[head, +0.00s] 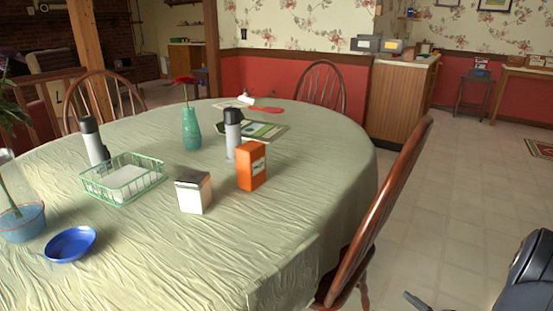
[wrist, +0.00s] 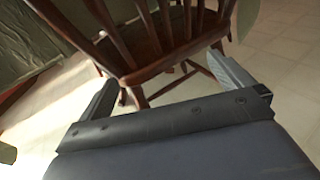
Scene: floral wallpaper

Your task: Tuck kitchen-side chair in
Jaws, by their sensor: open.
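A brown wooden chair (head: 379,223) stands at the right side of the table in the head view, its back leaning outward and its lower part hidden by the cloth and the frame edge. A wooden spindle-back chair (wrist: 170,45) fills the upper middle of the wrist view, with its seat edge and legs showing. My gripper (wrist: 165,88) is open, its two fingers spread wide on either side below the chair.
The oval table (head: 270,265) has a pale green cloth and carries bottles, a green basket (head: 123,178), a blue bowl (head: 70,244) and an orange box (head: 251,166). Other chairs (head: 320,88) stand at its far side.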

